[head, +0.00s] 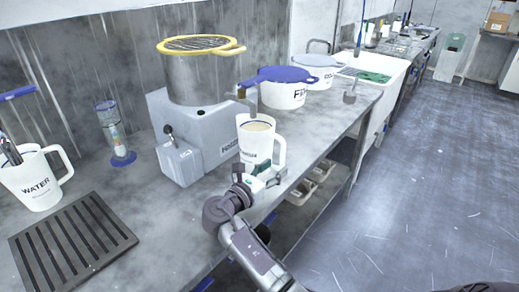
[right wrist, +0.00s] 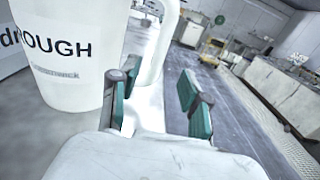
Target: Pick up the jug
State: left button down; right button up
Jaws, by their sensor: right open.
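A white jug (head: 255,142) with a handle on its right side stands upright near the bench's front edge, with light brown contents. In the right wrist view the jug (right wrist: 75,60) shows the word "ROUGH". My right gripper (head: 262,177) is low in front of the jug. In the right wrist view its green-padded fingers (right wrist: 158,105) are open, with the jug's handle in the gap between them; contact is not clear. A second white jug (head: 38,182), marked "WATER", stands at the far left with dark tools behind it. My left gripper is not in view.
A grey machine with a steel pot (head: 198,80) stands behind the jug. A blue-lidded white tub (head: 284,93) is behind right. A slatted black rack (head: 72,246) and a clear cylinder on a blue base (head: 118,140) are left. The floor (head: 420,190) on the right is clear.

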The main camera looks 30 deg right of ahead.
aim_at(281, 162)
jog(key=shift+w+d+r, duration=0.15)
jog(key=shift+w+d, duration=0.1)
jog(key=shift+d, duration=0.35)
jog(key=x, duration=0.3)
jog(key=shift+w+d+p, duration=0.25)
jog(key=shift+w+p, duration=0.05)
jog(key=shift+d, duration=0.15)
grip_shut()
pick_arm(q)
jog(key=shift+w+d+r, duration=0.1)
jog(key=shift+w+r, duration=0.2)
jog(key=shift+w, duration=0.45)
pick_arm(e)
jog(key=shift+w, duration=0.1)
